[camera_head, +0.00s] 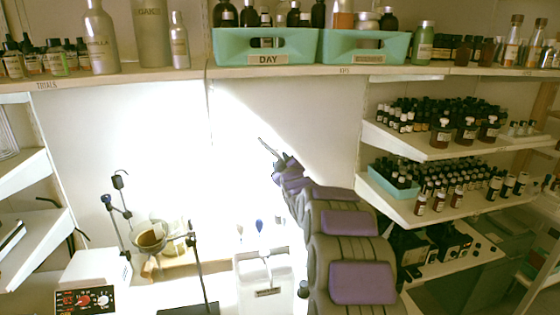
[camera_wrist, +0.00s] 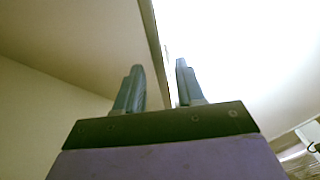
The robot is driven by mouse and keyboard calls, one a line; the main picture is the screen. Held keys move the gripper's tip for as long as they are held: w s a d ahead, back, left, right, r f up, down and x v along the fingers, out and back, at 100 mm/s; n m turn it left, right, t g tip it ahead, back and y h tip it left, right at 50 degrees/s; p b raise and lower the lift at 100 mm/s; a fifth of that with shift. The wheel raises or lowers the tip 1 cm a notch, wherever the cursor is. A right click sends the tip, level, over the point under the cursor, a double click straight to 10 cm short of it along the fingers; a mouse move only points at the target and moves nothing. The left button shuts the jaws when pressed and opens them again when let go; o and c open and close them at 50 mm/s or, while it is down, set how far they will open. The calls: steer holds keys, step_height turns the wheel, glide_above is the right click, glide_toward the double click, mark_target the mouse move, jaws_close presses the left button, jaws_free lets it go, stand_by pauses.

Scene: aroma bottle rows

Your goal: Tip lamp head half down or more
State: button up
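I cannot make out a lamp head for certain in either view. In the head view, strong light falls on the back wall (camera_head: 120,130) and bench under the upper shelf, with a slanting shadow edge near my arm. My gripper (camera_head: 268,150) is raised in front of this wall, small and seen from behind. In the wrist view my gripper (camera_wrist: 159,85) has its two fingers apart, pointing up. A thin pale edge (camera_wrist: 155,45) runs up between and beyond them, beside a bright white area; what it belongs to and whether it touches a finger, I cannot tell.
The upper shelf (camera_head: 290,71) carries bottles and two green trays (camera_head: 262,47). Bottle-filled shelves (camera_head: 455,150) stand right of my arm. On the bench are a dark clamp stand (camera_head: 120,190), a bowl (camera_head: 150,238), a white dial device (camera_head: 88,285) and a white container (camera_head: 250,272).

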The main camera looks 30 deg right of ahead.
steer(key=p+v, duration=0.2)
steer(key=v, duration=1.3)
steer(key=shift+a, duration=0.1)
steer(key=s+a+f+m+g+y, duration=0.1)
steer(key=s+a+f+m+g, duration=0.1)
steer(key=s+a+f+g, duration=0.35)
steer(key=s+a+f+m+g+y, duration=0.1)
steer(key=s+a+f+g, duration=0.25)
steer(key=s+a, duration=0.45)
steer(key=s+a+m+g, duration=0.1)
steer(key=s+a+g, duration=0.2)
steer(key=s, duration=0.8)
steer(key=s+a+f+g+y, duration=0.1)
steer(key=s+a+g, duration=0.3)
steer(key=s, duration=0.7)
steer(key=s+a+m+g+y, duration=0.1)
steer(key=s+a+g, duration=0.2)
steer(key=s, duration=0.8)
steer(key=shift+a+f+m, duration=0.25)
steer(key=shift+f+m, duration=0.05)
steer(key=shift+f, duration=0.1)
